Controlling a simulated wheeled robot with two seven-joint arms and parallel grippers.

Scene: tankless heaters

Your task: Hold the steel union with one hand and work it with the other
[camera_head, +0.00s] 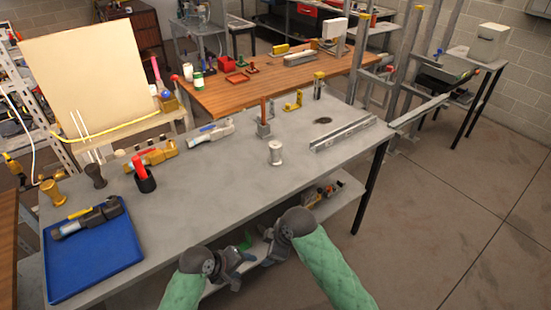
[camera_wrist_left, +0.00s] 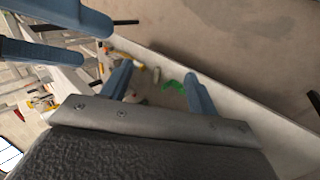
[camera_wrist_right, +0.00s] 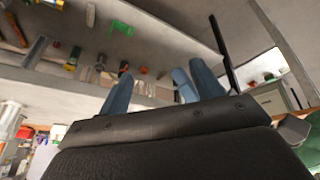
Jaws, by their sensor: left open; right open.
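A short silver cylinder, which looks like the steel union (camera_head: 275,153), stands upright on the grey workbench (camera_head: 215,190), right of its middle. Both grippers are low at the bench's near edge, well apart from it. My left gripper (camera_head: 234,268) is open and empty; its blue fingers show in the left wrist view (camera_wrist_left: 158,88). My right gripper (camera_head: 266,246) is open, close beside the left one; its fingers show in the right wrist view (camera_wrist_right: 161,88). I cannot make out the union in either wrist view.
A blue tray (camera_head: 95,262) with a tool lies at the bench's left. A red-handled black tool (camera_head: 143,178), a grey tool (camera_head: 212,133), a block with an upright rod (camera_head: 264,128) and a metal rail (camera_head: 343,135) stand around the union. A lower shelf (camera_head: 345,190) holds small parts.

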